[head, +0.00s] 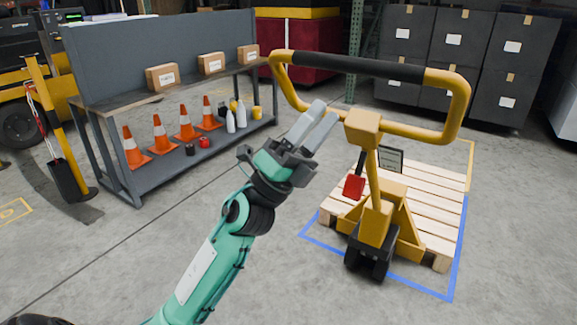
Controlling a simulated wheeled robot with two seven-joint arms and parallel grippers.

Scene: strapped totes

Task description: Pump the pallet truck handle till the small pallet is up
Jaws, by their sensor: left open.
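The yellow pallet truck (378,218) stands at the right with its looped handle (455,100) raised towards me. The handle's top bar has a black grip (350,66). The small wooden pallet (430,190) sits behind and around the truck, inside a blue floor outline; I cannot tell whether it is off the floor. A red pedal or lever (354,187) shows on the truck's left side. My left gripper (322,124) is open and empty, pointing up and right, just below the handle's left side in the picture. I cannot tell whether it touches the handle. My right gripper is not in view.
A grey workbench (150,92) at the left holds cardboard boxes (162,77), with orange cones (160,134) and bottles on its lower shelf. A yellow post (58,125) stands farther left. Dark stacked totes (460,45) fill the back right. The floor in front is clear.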

